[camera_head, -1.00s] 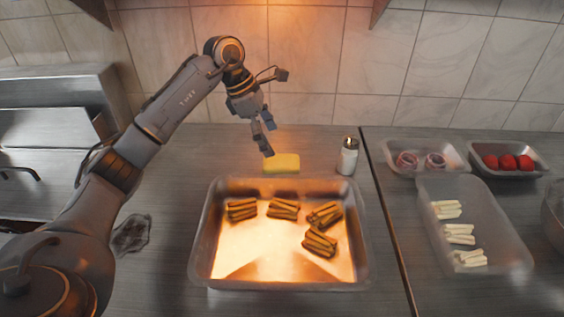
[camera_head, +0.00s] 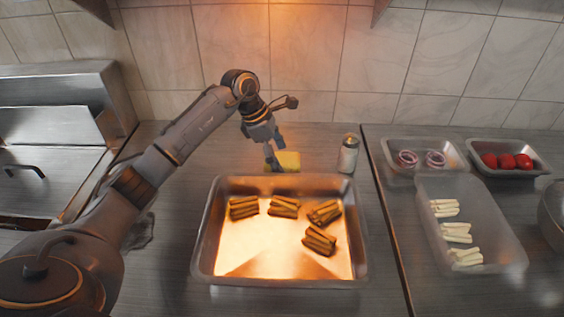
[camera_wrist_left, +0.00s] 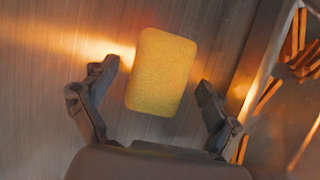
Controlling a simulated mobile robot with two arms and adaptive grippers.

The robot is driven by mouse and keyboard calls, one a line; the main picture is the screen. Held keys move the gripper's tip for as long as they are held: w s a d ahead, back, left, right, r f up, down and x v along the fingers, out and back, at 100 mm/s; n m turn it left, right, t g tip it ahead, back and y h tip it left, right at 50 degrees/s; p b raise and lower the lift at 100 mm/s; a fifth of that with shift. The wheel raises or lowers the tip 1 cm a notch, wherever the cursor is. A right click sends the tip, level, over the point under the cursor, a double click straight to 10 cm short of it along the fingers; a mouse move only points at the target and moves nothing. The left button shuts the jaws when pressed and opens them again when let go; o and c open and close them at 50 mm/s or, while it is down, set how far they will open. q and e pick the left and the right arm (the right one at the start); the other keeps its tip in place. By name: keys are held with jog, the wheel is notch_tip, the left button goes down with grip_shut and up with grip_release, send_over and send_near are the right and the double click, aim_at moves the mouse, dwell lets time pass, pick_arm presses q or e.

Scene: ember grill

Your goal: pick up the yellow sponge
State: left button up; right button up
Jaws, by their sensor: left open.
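The yellow sponge (camera_head: 289,160) lies flat on the metal counter behind the large tray, partly hidden by my left gripper in the head view. In the left wrist view the whole sponge (camera_wrist_left: 161,72) shows, lying between and ahead of the fingers. My left gripper (camera_head: 273,166) points down at the left part of the sponge. In the left wrist view the left gripper (camera_wrist_left: 155,88) is open, one finger on each side, with a gap to the sponge on both sides. My right gripper is not in view.
A metal tray (camera_head: 205,240) with several grilled sticks stands just in front of the sponge. A shaker (camera_head: 348,154) stands to its right. A tiled wall (camera_head: 300,60) rises behind. Containers of food, such as a clear tub (camera_head: 505,240), stand at the right.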

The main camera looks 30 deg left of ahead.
pick_arm(q)
jog(key=shift+f+b, duration=0.25)
jog(key=shift+b, duration=0.05)
dwell(0.4)
jog(key=c, duration=0.8)
